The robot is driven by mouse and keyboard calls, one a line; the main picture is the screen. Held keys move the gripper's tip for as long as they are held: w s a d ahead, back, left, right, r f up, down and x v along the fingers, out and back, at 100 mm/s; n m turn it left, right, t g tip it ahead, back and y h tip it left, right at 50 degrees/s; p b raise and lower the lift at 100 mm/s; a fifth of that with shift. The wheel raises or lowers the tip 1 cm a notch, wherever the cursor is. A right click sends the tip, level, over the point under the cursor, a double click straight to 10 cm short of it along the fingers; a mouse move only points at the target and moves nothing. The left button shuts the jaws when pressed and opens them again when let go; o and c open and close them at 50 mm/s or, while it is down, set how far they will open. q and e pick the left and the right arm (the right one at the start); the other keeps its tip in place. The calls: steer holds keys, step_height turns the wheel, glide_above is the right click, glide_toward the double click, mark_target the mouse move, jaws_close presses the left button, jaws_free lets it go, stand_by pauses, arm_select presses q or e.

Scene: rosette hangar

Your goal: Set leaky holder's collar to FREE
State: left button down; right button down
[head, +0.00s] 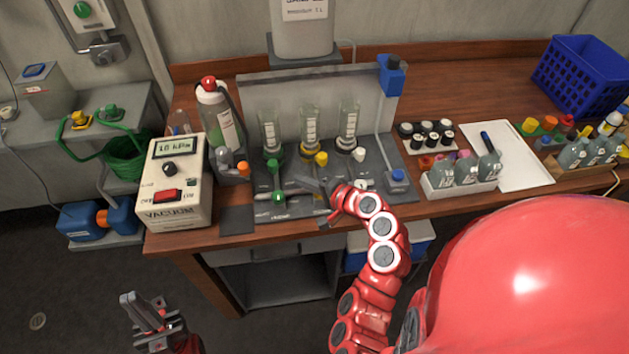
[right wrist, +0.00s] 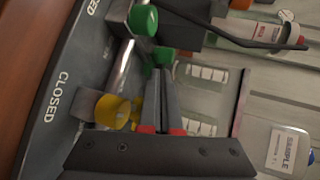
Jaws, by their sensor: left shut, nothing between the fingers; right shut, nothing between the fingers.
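Three clear holders stand in a row on the grey manifold (head: 300,205): one with a green collar (head: 273,164), one with a yellow collar (head: 320,158), one with a white collar (head: 359,154). None visibly shows a leak, and I read no FREE marking. My right gripper (head: 318,186) is shut and empty, low in front of the yellow-collared holder. In the right wrist view its dark fingers (right wrist: 167,95) lie beside the yellow part (right wrist: 113,110), with the green part (right wrist: 143,20) beyond; contact is unclear. My left gripper (head: 145,305) is shut and empty, low in front of the bench.
A vacuum unit (head: 173,185) with a lit display stands left of the manifold. A squeeze bottle (head: 218,120) stands behind it. A white bottle tray (head: 459,187) and a blue crate (head: 581,75) are to the right. A CLOSED label (right wrist: 57,97) shows by the yellow part.

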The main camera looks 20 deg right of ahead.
mark_target(276, 168)
steer(key=x, duration=0.2)
steer(key=p+x, duration=0.1)
steer(key=x, duration=0.1)
steer(key=r+p+x, duration=0.1)
steer(key=x, duration=0.1)
steer(key=shift+w+a, duration=0.2)
steer(key=shift+w, duration=0.3)
steer(key=a+m+h+p, duration=0.1)
steer(key=p, duration=0.1)
steer(key=a+m+t+h+p, duration=0.1)
steer(key=p, duration=0.1)
steer(key=shift+w+a+r+m+h, duration=0.15)
steer(key=shift+a+r+m+h, duration=0.15)
steer(key=shift+a+h, duration=0.1)
steer(key=shift+w+a+f+m+h+p, duration=0.15)
steer(key=shift+a+m+h+p, duration=0.15)
steer(key=shift+m+h+p, duration=0.35)
steer(key=shift+f+h, duration=0.15)
steer(key=shift+h, duration=0.2)
